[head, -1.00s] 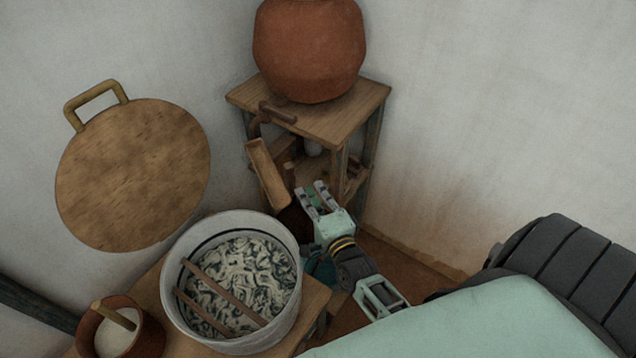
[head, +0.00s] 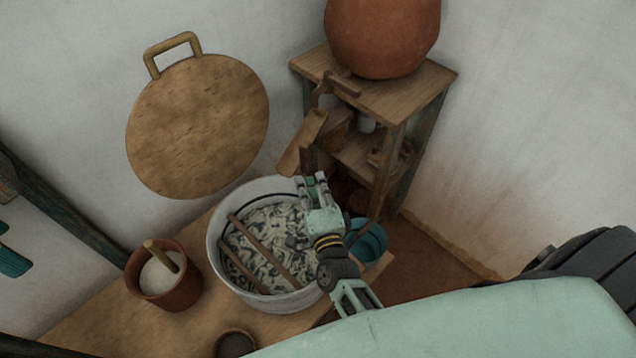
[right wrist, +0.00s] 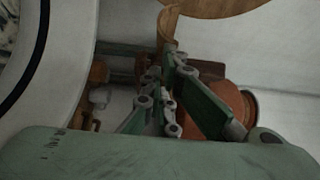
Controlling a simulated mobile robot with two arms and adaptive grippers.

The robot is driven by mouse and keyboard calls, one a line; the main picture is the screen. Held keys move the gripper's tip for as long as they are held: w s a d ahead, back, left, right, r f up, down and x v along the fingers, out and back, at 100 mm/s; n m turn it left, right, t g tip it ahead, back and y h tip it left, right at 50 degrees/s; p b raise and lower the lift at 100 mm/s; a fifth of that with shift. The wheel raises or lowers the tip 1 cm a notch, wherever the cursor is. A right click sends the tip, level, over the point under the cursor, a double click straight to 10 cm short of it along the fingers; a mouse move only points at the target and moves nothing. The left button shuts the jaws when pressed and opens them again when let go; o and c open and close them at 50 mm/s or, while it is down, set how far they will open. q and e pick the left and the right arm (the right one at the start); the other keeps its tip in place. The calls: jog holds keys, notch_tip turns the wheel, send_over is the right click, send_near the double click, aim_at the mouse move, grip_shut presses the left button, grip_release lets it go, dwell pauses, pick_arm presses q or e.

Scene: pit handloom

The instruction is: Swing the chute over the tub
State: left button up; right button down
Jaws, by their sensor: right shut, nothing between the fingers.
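The chute (head: 302,143) is a narrow wooden trough below the clay jar's shelf. It slopes down to the left, its lower end close to the far rim of the tub in the head view; I cannot tell whether it lies over it. The white tub (head: 218,240) holds patterned cloth or yarn and two wooden sticks. My right gripper (head: 311,180) is shut and empty, at the tub's far right side, just below a short brown upright piece by the chute. In the right wrist view the fingers (right wrist: 164,72) point towards the chute (right wrist: 168,25). My left gripper is not seen.
A clay jar (head: 383,35) stands on a wooden stand (head: 400,95) in the corner. A brown pot (head: 183,292) with a stick stands left of the tub. A teal vessel (head: 370,243) is behind my right forearm.

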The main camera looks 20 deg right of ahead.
jog(key=shift+w+a, duration=0.15)
jog(key=shift+a, duration=0.05)
dwell(0.5)
jog(key=s+a, duration=0.1)
jog(key=s, duration=1.1)
jog(key=shift+a, duration=0.4)
jog(key=shift+w, duration=0.1)
